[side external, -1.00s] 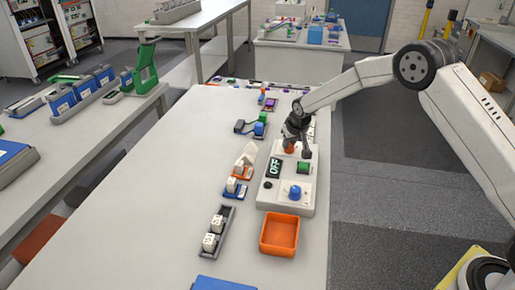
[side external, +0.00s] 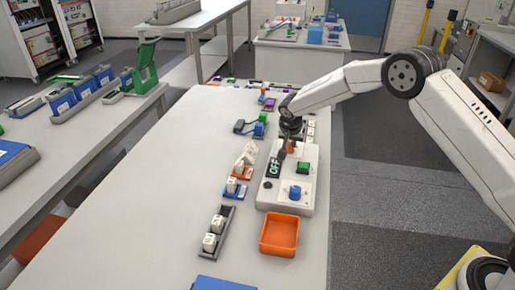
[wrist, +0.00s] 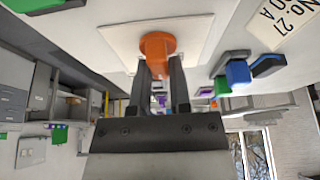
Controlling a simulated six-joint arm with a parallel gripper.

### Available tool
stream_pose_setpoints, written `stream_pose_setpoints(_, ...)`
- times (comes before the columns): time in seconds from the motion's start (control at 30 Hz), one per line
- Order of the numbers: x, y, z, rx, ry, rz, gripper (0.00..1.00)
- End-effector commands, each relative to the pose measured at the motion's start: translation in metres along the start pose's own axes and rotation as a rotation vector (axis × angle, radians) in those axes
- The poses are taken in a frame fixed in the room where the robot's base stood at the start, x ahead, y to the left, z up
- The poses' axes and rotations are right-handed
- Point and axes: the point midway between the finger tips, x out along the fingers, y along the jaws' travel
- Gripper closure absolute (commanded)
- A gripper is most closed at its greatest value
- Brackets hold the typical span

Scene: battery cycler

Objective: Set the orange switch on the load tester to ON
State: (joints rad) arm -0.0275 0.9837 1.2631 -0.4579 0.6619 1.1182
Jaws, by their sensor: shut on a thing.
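The load tester is a white box (side external: 308,178) at the right side of the table, with a dark display (side external: 274,168) reading OFF. The orange switch (side external: 291,149) is at its far end, mostly hidden by my gripper (side external: 290,143) in the side view. In the wrist view, the orange switch (wrist: 157,44) is a round knob on a pale plate. The two dark fingers of my gripper (wrist: 159,75) are shut on it, one on each side.
A green button (side external: 303,167) and a blue knob (side external: 295,192) sit on the tester. An orange tray (side external: 280,235) stands in front of it. A grey holder with white blocks (side external: 217,232) and several small parts lie to the left. The table's left part is clear.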

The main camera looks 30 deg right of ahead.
Motion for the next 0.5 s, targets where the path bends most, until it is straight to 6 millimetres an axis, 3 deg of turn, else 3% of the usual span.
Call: stream_pose_setpoints(0.5,0.0001,-0.0001,0.0009,0.425,-0.001,0.176,1.0)
